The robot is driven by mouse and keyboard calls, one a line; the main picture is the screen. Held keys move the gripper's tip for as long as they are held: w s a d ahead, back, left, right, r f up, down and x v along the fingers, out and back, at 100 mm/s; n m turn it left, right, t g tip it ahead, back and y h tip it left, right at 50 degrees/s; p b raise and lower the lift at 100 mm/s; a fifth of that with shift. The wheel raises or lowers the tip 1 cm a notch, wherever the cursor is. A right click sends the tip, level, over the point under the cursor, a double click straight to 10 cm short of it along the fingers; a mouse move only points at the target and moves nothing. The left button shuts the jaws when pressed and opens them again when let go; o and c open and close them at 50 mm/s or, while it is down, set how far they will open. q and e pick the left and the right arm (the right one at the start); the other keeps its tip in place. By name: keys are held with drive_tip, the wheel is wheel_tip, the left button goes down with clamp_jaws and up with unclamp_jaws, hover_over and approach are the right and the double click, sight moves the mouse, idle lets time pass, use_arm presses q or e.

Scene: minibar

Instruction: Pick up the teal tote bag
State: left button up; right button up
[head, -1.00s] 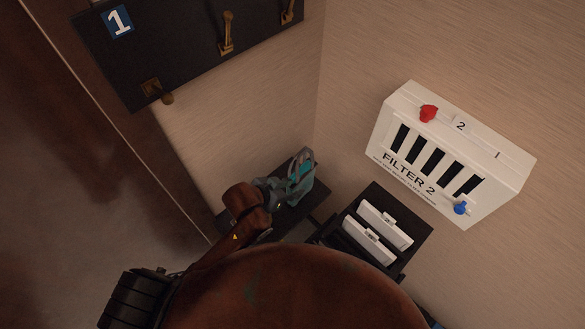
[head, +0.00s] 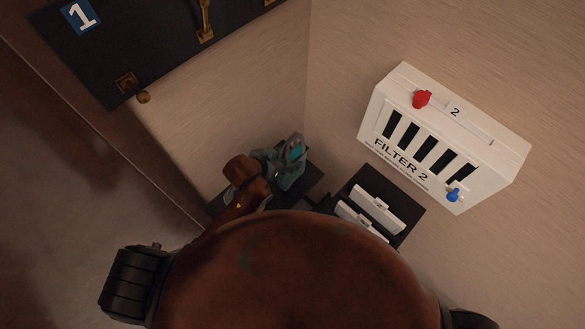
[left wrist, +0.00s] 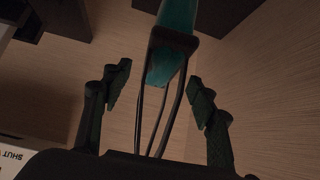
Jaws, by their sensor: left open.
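The teal tote bag (head: 292,160) is in the corner by a small dark shelf, partly hidden by my left gripper. My left gripper (head: 285,160) is at the bag in the head view. In the left wrist view, the bag's teal body (left wrist: 170,55) shows at the top middle, with thin dark straps running down from it. The fingers of my left gripper (left wrist: 158,95) are open, one on each side of the straps, apart from them. My right gripper is not in view.
A white box marked FILTER 2 (head: 444,137) is on the right wall. A dark rack with white cartridges (head: 376,208) stands below it. A dark panel with brass hooks (head: 165,42) is at upper left. The dark shelf (head: 311,178) is by the corner.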

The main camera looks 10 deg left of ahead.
sight(291, 156)
use_arm(q)
drive_tip(key=shift+p+x, duration=0.4)
drive_tip(key=shift+x, duration=1.45)
drive_tip(key=shift+c, duration=0.4)
clamp_jaws()
drive_tip(key=shift+r, duration=0.15)
